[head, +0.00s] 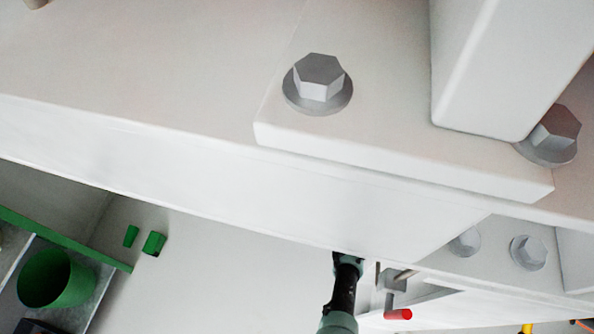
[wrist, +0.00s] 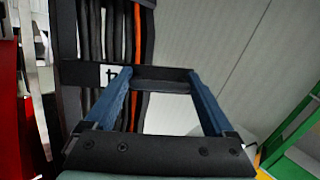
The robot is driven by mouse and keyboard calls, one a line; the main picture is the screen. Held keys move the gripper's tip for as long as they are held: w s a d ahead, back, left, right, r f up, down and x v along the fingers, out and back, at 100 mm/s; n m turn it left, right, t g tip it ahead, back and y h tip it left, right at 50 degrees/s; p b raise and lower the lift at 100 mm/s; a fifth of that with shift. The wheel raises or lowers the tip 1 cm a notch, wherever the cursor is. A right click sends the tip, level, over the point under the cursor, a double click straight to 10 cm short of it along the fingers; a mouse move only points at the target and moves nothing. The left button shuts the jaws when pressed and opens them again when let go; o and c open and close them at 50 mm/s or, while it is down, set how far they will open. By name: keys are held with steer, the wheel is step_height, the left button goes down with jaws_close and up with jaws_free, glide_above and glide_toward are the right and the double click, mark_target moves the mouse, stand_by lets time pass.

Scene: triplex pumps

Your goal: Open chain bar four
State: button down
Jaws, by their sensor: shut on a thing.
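Chain bar four is a dark crossbar (wrist: 163,79) in the wrist view, with a white label (wrist: 113,75) that seems to read 4, turned over. It runs across a bundle of black hoses and one orange hose (wrist: 137,40). My gripper (wrist: 160,80) has its two blue fingers on either side of the bar's right part, shut on it. The left end of the bar meets a dark upright frame (wrist: 66,40). In the head view my arm shows only in part at the bottom, and the gripper and bar are hidden behind a white beam.
The white beam (head: 220,180) with large bolts (head: 318,84) fills much of the head view. A red-ended handle (head: 398,314) is right of my arm. A green bin (head: 55,280) is lower left. In the wrist view, red structure (wrist: 22,120) stands left and a green frame (wrist: 290,140) right.

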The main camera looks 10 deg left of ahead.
jaws_free()
steer(key=shift+w+d+r, duration=0.15)
steer(key=shift+d+r, duration=0.05)
steer(key=shift+r, duration=0.05)
steer(key=shift+a+f, duration=0.1)
steer(key=shift+a, duration=0.05)
